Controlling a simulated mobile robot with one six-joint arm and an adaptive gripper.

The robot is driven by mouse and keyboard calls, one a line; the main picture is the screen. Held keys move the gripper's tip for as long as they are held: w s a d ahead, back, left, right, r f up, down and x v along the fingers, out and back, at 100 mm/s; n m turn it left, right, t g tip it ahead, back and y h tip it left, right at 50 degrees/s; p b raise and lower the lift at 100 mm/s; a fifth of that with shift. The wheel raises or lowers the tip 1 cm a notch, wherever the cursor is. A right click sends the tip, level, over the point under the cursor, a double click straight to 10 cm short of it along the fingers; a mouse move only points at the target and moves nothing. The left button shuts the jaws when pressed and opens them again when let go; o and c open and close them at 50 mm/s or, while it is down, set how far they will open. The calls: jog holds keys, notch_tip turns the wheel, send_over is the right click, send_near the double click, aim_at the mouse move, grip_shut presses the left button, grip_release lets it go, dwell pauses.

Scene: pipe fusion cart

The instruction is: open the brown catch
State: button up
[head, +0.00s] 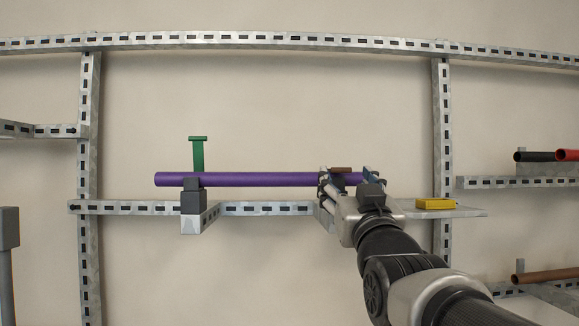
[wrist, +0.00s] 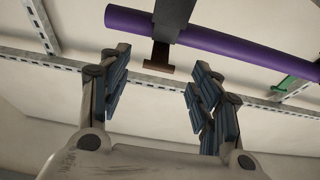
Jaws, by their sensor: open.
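The brown catch (wrist: 158,62) shows in the wrist view as a short T-shaped handle, beside the purple pipe (wrist: 225,45) and by a dark grey support. It lies between my gripper's (wrist: 160,74) two blue-padded fingers, with a gap on each side. My gripper is open and holds nothing. In the head view, a brown bar of the catch (head: 341,169) shows just above the pipe, between the fingertips of my gripper (head: 346,178). My gripper hides the lower part of the catch and its support there.
A green catch (head: 198,150) stands upright behind the pipe's left part, above a dark block (head: 193,202) on a metal rail. A yellow block (head: 435,204) sits on a shelf right of my gripper. Metal posts and rails frame the wall.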

aim_at(342, 172)
jog(key=shift+p+x, duration=0.5)
jog(key=shift+x, duration=1.9)
jog(key=shift+s, duration=0.1)
grip_shut()
